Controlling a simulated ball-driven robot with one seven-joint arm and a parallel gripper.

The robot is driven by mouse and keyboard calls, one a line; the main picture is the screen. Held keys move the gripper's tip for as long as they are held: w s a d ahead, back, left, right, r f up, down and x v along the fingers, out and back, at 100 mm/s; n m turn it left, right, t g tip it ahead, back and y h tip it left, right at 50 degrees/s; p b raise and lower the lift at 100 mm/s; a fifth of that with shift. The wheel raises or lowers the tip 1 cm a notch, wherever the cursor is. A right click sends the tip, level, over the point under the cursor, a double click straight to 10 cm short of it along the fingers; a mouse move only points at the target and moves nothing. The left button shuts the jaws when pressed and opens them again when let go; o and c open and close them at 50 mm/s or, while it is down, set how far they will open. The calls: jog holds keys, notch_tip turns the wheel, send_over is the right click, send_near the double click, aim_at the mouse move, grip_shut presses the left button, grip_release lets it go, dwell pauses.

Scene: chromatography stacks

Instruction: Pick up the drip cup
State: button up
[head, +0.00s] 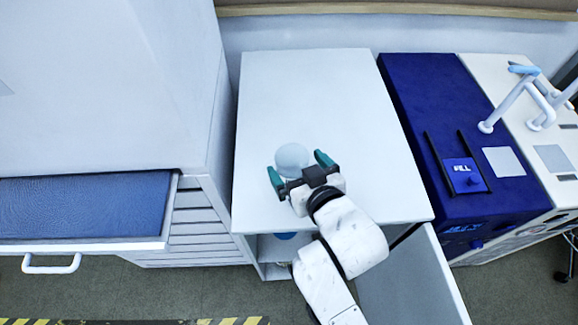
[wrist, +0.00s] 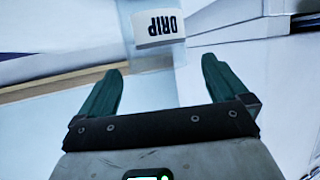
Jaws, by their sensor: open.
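The drip cup (head: 292,158) is a pale, rounded cup on the white cabinet top, near its front left. In the wrist view the cup (wrist: 156,48) is translucent with a white label reading DRIP, which appears upside down. My gripper (head: 297,165) is open, its two green fingers spread on either side of the cup as seen from the head. In the wrist view my gripper (wrist: 160,80) is open and empty, and the cup stands ahead of the fingertips, between their lines. I cannot tell whether any finger touches it.
The white cabinet top (head: 310,90) is otherwise clear. A dark blue unit (head: 425,95) with a raised fixture stands to the right, beside a white machine with pale handles (head: 510,100). An open drawer with a blue liner (head: 80,205) juts out at the left.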

aim_at(286, 150)
jog(key=shift+p+x, duration=0.5)
jog(key=shift+x, duration=2.55)
jog(key=shift+d, duration=0.1)
jog(key=shift+c, duration=0.3)
jog(key=c, duration=0.8)
jog(key=shift+c, duration=0.2)
